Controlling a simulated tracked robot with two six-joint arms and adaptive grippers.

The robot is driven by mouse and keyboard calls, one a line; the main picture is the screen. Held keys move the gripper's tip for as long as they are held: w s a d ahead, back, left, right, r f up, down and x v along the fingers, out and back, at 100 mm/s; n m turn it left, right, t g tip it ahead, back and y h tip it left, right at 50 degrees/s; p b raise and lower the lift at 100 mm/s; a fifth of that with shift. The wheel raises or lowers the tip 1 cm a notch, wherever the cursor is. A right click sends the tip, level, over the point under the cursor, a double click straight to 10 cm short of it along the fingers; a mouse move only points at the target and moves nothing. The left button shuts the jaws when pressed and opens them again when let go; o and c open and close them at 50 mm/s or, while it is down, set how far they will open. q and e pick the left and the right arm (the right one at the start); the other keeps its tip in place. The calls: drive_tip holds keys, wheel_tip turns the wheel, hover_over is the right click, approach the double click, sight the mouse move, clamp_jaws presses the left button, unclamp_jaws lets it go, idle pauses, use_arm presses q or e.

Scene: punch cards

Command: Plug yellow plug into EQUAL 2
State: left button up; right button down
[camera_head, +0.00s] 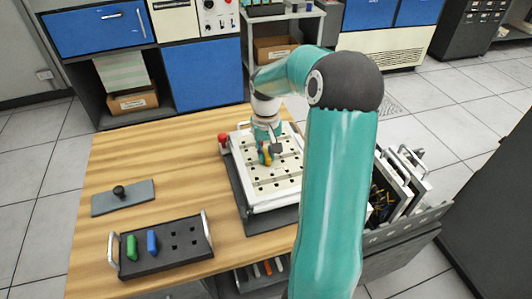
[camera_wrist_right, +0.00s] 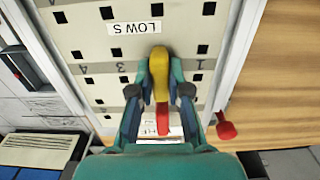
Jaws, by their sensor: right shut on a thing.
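The yellow plug (camera_wrist_right: 159,66) is between the fingertips of my right gripper (camera_wrist_right: 160,80), which is shut on it over the white plugboard (camera_wrist_right: 75,40). In the head view the yellow plug (camera_head: 265,156) shows small below the right gripper (camera_head: 267,150), over the board's upper half. Whether its far end touches the board or sits in a hole is hidden. The wrist view shows square holes, a LOWS label and digits 1, 3 and 4; I cannot read an EQUAL label. My left gripper is out of view.
A red piece (camera_wrist_right: 162,118) shows below the yellow plug, between my fingers. A red knob (camera_head: 223,138) stands at the board's left edge. A dark tray (camera_head: 190,248) holds a green plug (camera_head: 131,247) and a blue plug (camera_head: 152,242). A grey plate with black knob (camera_head: 119,191) lies left.

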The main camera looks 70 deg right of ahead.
sight(266, 153)
drive_tip(key=shift+f, duration=0.2)
drive_tip(key=c, duration=1)
unclamp_jaws()
drive_tip(key=shift+c, duration=0.2)
wheel_tip(266, 153, up, 12)
drive_tip(key=shift+f, duration=0.1)
